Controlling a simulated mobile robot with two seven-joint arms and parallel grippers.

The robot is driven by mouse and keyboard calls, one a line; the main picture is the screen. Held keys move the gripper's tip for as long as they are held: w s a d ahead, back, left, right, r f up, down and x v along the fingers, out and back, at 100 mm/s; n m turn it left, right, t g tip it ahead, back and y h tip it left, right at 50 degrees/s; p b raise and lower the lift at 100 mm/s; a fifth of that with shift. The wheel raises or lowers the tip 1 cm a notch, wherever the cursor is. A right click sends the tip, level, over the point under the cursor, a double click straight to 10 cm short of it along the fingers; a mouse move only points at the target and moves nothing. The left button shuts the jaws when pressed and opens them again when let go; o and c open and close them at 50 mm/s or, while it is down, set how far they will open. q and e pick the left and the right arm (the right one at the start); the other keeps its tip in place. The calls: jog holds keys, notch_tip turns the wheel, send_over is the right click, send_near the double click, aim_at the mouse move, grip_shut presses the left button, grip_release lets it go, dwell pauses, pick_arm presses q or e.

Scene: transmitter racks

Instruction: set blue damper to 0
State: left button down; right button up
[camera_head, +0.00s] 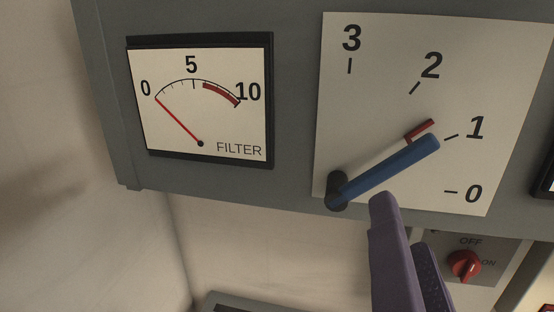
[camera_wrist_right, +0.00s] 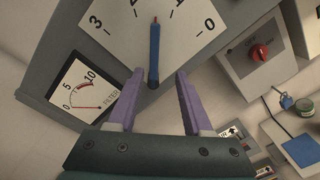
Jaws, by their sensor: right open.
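The blue damper lever (camera_head: 388,170) sits on a white dial plate (camera_head: 375,90) marked 0 to 3. It points close to the 1 mark, and a red-tipped white strip shows behind it. The lever also shows in the right wrist view (camera_wrist_right: 154,55), its pivot end towards the gripper. My right gripper (camera_head: 402,222) has purple fingers and is just below the lever in the head view. In the right wrist view the fingers (camera_wrist_right: 158,72) are open with an empty gap, spread to either side of the lever's pivot end. My left gripper is not in view.
A FILTER gauge (camera_head: 230,120) with its red needle at 0 is left of the dial. A red OFF/ON knob (camera_head: 464,265) is at the lower right. In the right wrist view a green-lidded can (camera_wrist_right: 304,107) and a blue pad (camera_wrist_right: 303,150) are at right.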

aim_at(384, 174)
jog(key=shift+n, duration=0.3)
jog(key=x, duration=0.9)
jog(key=shift+w+a+r+p, duration=0.2)
jog(key=shift+w+r+p, duration=0.15)
jog(key=shift+w+p, duration=0.1)
grip_shut()
dwell(0.6)
